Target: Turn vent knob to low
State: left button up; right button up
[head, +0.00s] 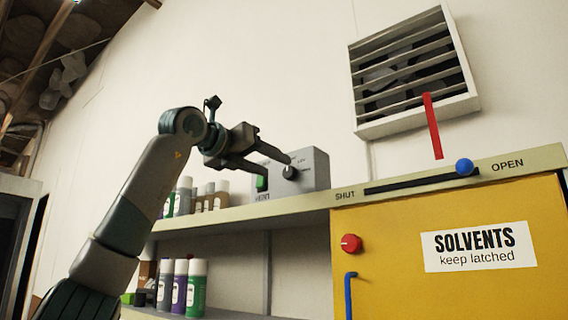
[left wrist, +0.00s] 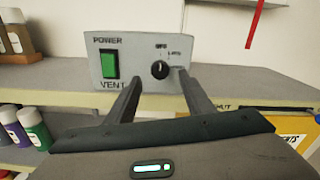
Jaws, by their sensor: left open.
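The vent box (head: 316,168) is a grey box on the shelf; it also shows in the left wrist view (left wrist: 118,44). Its black round vent knob (left wrist: 160,69) is on the front face, right of a green power switch (left wrist: 110,64). Small labels sit above and to the right of the knob; a fingertip partly covers the right one. I cannot tell surely where the knob points. My left gripper (left wrist: 158,78) is open, its fingertips left and right of the knob with a gap to it. In the head view, the left gripper (head: 278,164) reaches the box from the left. My right gripper is not in view.
Several bottles (head: 183,196) stand on the shelf left of the box, with more bottles (head: 196,288) below. A yellow solvents cabinet (head: 390,285) is at right, under a slider with a blue knob (head: 464,167). A louvred vent (head: 410,70) with a red strip (head: 432,125) is above.

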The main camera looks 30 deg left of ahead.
aim_at(287, 171)
pick_arm(q)
jog(key=shift+w+d+p, duration=0.2)
jog(key=shift+w+p, duration=0.85)
jog(key=shift+w, duration=1.95)
jog(key=c, duration=1)
